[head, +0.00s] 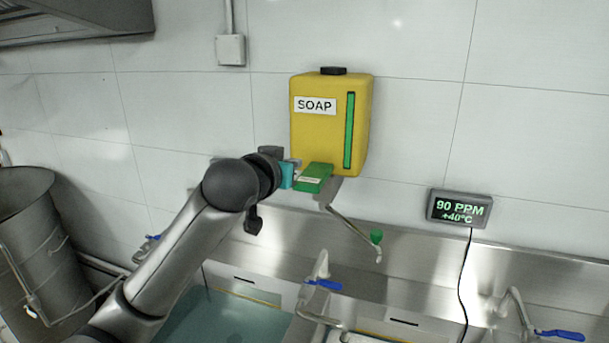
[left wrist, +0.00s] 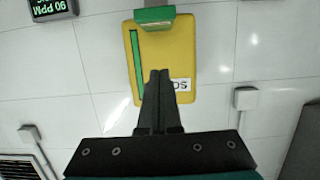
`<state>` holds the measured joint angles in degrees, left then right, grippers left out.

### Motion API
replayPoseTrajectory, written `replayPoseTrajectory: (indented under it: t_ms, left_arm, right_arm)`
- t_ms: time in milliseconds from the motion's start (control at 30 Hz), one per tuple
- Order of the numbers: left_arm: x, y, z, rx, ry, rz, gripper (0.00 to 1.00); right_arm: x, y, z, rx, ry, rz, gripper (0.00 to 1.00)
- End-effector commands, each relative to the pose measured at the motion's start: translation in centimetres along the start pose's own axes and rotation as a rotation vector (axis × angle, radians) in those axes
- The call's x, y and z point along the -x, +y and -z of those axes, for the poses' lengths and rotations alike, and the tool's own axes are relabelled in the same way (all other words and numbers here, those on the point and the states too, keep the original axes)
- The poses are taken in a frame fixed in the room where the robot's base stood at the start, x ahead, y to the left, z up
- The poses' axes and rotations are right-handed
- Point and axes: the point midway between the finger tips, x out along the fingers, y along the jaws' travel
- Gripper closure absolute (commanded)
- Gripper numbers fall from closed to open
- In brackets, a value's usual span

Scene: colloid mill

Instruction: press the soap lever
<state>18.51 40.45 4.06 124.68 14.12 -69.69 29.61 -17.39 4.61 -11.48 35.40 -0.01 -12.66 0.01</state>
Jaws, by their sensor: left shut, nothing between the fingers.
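The yellow soap dispenser (head: 325,135) hangs on the tiled wall, with a SOAP label and a green vertical strip. Its green soap lever (head: 315,177) juts out at the bottom front. My left gripper (head: 297,168) is at the lever's left end in the head view, shut and empty; whether it touches the lever is unclear. In the left wrist view the picture is upside down: the shut fingers (left wrist: 159,73) overlap the yellow body (left wrist: 180,60), and the green lever (left wrist: 155,15) shows beyond the tips at the top edge. My right gripper is not in view.
Sinks with blue-handled taps (head: 324,284) line the wall below. A display (head: 459,208) reading 90 PPM is at right. A metal drum (head: 45,235) stands at left.

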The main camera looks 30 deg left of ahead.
Motion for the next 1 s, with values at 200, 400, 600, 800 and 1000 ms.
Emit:
replayPoseTrajectory:
  t_ms: [200, 400, 600, 800, 1000]
  left_arm:
    - [-3.1, 0.0, 0.1, 0.0, -0.002, 0.002, 1.0]
    - [-5.8, 0.0, 0.2, 0.001, -0.001, 0.001, 1.0]
    - [-7.9, 0.0, -0.6, -0.001, -0.006, 0.0, 1.0]
    - [-8.4, 0.0, -3.1, -0.001, -0.003, 0.0, 1.0]
    - [-8.6, 0.0, -3.9, -0.002, -0.001, 0.0, 1.0]
  right_arm:
    - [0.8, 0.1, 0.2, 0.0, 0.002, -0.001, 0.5]
    - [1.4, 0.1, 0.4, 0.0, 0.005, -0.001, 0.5]
    - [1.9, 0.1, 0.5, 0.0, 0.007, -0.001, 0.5]
    - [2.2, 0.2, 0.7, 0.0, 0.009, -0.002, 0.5]
    - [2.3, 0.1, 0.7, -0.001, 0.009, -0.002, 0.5]
